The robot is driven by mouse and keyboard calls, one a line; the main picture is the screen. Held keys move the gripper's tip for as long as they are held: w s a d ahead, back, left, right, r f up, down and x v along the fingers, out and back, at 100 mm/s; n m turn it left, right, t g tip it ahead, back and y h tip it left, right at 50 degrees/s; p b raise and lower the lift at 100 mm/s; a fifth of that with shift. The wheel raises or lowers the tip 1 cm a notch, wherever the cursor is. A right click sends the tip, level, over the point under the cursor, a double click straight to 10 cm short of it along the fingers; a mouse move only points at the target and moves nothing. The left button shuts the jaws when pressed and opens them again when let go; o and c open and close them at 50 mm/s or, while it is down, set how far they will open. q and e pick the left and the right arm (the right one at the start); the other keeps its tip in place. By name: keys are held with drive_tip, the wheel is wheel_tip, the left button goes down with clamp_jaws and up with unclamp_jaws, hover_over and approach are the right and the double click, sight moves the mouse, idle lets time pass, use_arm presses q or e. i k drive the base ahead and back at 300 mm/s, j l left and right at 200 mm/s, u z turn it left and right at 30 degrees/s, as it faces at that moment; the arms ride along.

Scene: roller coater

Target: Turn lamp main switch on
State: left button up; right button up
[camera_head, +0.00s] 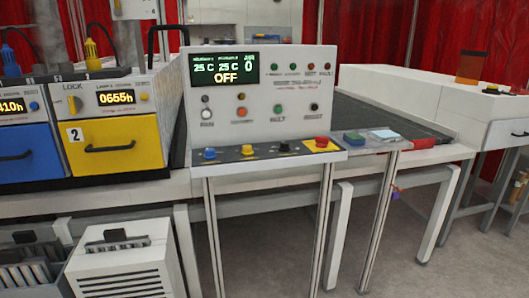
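A white control panel (262,100) stands in the middle, with a dark display (222,68) reading "25 C", "0" and a large "OFF". Its face carries several small coloured buttons and lamps. On its lower ledge are a blue knob (209,153), a yellow knob (247,150), a black knob (284,146) and a red button (322,142) on a yellow base. The labels are too small to read, so I cannot tell which control is the lamp main switch. Neither of my grippers is in view.
At the left are a yellow lamp drawer (117,145) reading "0655h" and a blue one (35,154). A dark conveyor belt (385,118) runs behind the panel. A white slotted box (125,262) stands below left. The floor (400,270) at lower right is mostly clear.

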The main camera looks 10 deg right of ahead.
sight(322, 141)
drive_tip(key=i+z, duration=0.1)
drive_tip(key=z, duration=0.7)
